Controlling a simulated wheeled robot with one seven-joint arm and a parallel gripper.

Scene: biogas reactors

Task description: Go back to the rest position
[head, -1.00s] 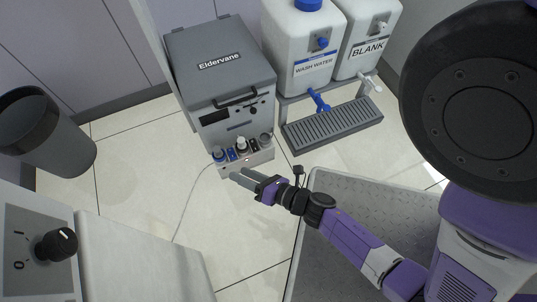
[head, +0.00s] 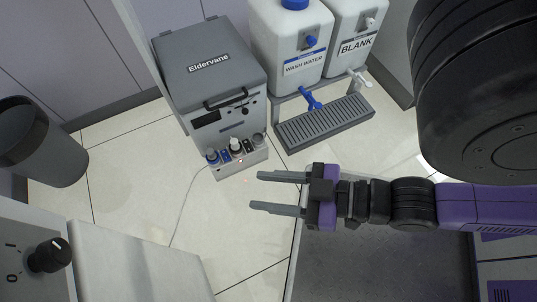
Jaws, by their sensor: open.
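My gripper (head: 256,191) is in the head view, right of centre, with its two grey fingers spread apart and pointing left. Nothing is between the fingers. My purple and black arm stretches from it to the right edge, about level across the picture. The gripper hangs over the pale floor and the edge of a dark grey deck, apart from the Eldervane unit (head: 207,68). A large black rounded part covers the upper right of the view.
The Eldervane unit has small capped bottles (head: 235,147) along its front. The wash water tank (head: 291,45) and blank tank (head: 352,40) stand behind a drip tray (head: 325,124). A dark bin (head: 40,145) and a knob panel (head: 35,255) are at left. Floor between is clear.

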